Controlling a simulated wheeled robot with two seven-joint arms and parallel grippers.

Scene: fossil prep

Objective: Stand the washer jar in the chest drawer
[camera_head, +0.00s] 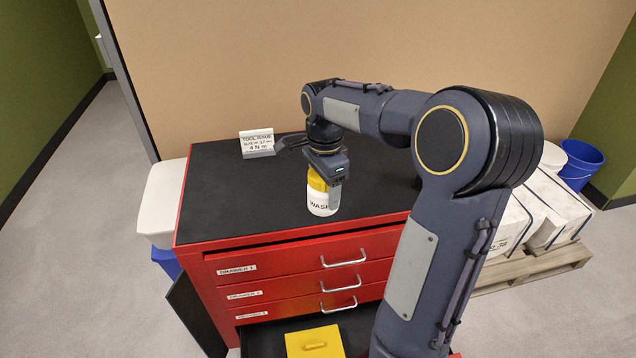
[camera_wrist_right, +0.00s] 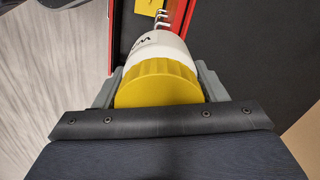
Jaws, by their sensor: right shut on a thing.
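The washer jar (camera_head: 322,200) is white with a yellow lid and a label that begins "WAS". My right gripper (camera_head: 327,186) is shut on it around the lid, over the black top of the red chest (camera_head: 300,265). I cannot tell whether the jar touches the top. In the right wrist view the yellow lid (camera_wrist_right: 158,82) sits between the two grey fingers of the gripper (camera_wrist_right: 160,88). The top drawer (camera_head: 300,258) and the two below it look nearly closed. A lower drawer (camera_head: 262,343) stands open, with a yellow block (camera_head: 314,342) in it. My left gripper is not in view.
A small white sign (camera_head: 257,143) stands on the chest top near the back. White boxes (camera_head: 545,205) on a pallet and a blue bucket (camera_head: 581,160) are at right. A white bin (camera_head: 161,200) stands left of the chest. My right arm hides part of the chest's right side.

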